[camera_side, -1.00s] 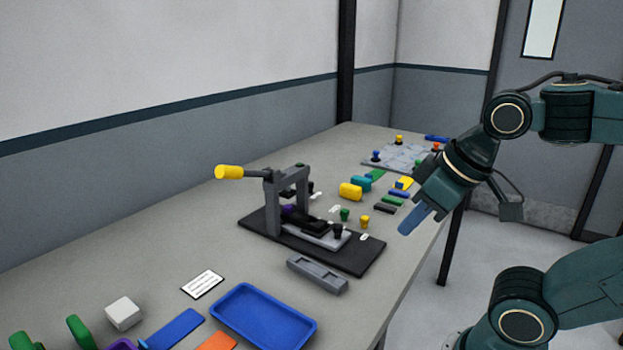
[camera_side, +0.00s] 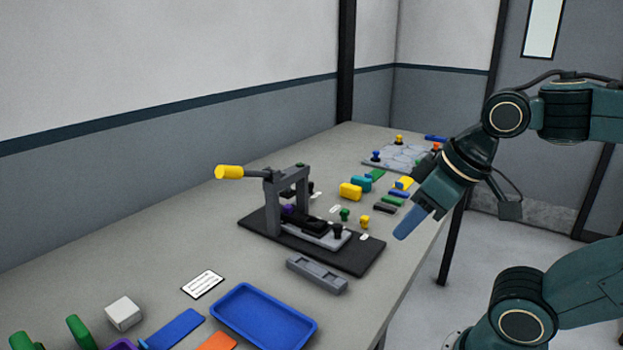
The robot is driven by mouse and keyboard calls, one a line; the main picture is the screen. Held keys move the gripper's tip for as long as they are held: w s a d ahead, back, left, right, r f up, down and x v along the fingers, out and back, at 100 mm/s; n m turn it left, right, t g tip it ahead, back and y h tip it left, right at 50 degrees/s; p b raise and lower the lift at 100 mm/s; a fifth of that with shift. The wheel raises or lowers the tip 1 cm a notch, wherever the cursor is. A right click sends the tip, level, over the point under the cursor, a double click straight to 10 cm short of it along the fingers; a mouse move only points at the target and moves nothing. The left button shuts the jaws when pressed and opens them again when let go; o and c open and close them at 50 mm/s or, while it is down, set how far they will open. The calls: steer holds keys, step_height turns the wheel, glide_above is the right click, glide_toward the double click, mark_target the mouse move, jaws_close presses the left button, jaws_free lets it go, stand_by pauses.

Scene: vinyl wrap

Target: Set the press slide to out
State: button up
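The press (camera_side: 287,202) stands on a black base plate (camera_side: 357,262) on the table, with a grey frame and a lever ending in a yellow handle (camera_side: 228,172) that points left. My gripper (camera_side: 409,223) is at the right, above the table's right edge, pointing down and left, apart from the slide knob. Its blue fingers overlap from this side, so their opening cannot be told.
A grey slotted block (camera_side: 317,275) lies in front of the base plate. A blue tray (camera_side: 222,307) is at the front. Green and yellow knobs (camera_side: 364,221) stand behind the base plate, with several coloured blocks (camera_side: 350,191) farther back. The table edge near my gripper is clear.

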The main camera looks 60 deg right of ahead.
steer(key=shift+o, duration=1.2)
steer(key=shift+w+d+r, duration=0.1)
steer(key=shift+w+r, duration=0.05)
steer(key=shift+w, duration=0.1)
steer(key=g, duration=0.6)
glide_above(338, 226)
step_height(338, 226, down, 3)
steer(key=shift+f, duration=6.85)
steer(key=shift+c, duration=0.5)
